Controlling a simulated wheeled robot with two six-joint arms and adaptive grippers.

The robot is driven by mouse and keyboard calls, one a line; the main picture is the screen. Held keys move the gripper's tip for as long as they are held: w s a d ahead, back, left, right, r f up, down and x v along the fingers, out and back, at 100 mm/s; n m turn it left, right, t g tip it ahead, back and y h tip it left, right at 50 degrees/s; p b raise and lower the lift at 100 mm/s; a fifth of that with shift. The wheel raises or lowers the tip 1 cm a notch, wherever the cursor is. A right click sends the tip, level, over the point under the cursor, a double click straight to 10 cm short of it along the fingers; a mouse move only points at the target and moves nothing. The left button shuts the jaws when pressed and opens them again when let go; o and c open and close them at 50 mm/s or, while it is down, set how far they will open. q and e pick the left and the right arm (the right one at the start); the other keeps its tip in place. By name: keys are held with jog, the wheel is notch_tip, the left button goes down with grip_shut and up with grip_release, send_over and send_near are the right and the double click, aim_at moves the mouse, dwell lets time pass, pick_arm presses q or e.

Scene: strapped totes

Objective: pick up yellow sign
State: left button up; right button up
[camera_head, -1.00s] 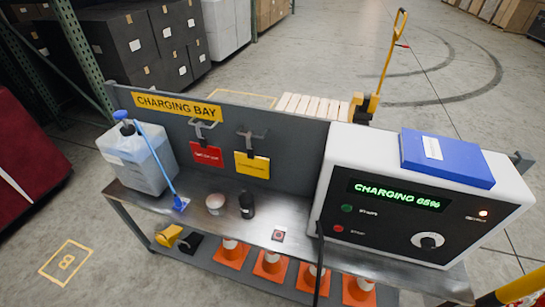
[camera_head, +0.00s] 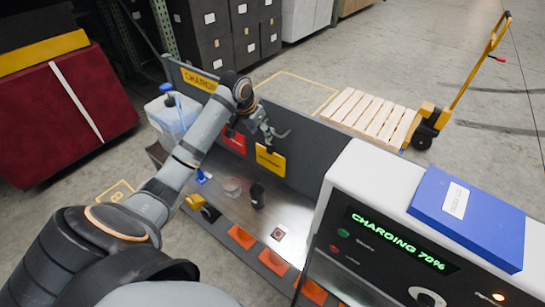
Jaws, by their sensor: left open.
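The yellow sign (camera_head: 270,161) hangs on the grey back panel of the charging bench, under a hook partly hidden by my gripper. My left gripper (camera_head: 277,134) is open, just above the sign's upper edge; I cannot tell whether it touches the hook or sign. The red sign (camera_head: 234,140) hangs to its left, partly covered by my left arm. My right gripper is not in view.
The charger (camera_head: 395,230) with a blue box (camera_head: 468,219) on top stands to the right. A jug (camera_head: 168,119) stands left. A pallet (camera_head: 372,115) lies behind.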

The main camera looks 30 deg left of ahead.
aim_at(268, 143)
pick_arm(q)
jog(key=x, duration=0.3)
jog(key=p+x, duration=0.1)
jog(key=x, duration=0.2)
jog(key=d+x, duration=0.1)
jog(key=x, duration=0.2)
jog(key=shift+f, duration=0.25)
jog(key=shift+w+f, duration=0.15)
jog(key=c, duration=1)
grip_shut()
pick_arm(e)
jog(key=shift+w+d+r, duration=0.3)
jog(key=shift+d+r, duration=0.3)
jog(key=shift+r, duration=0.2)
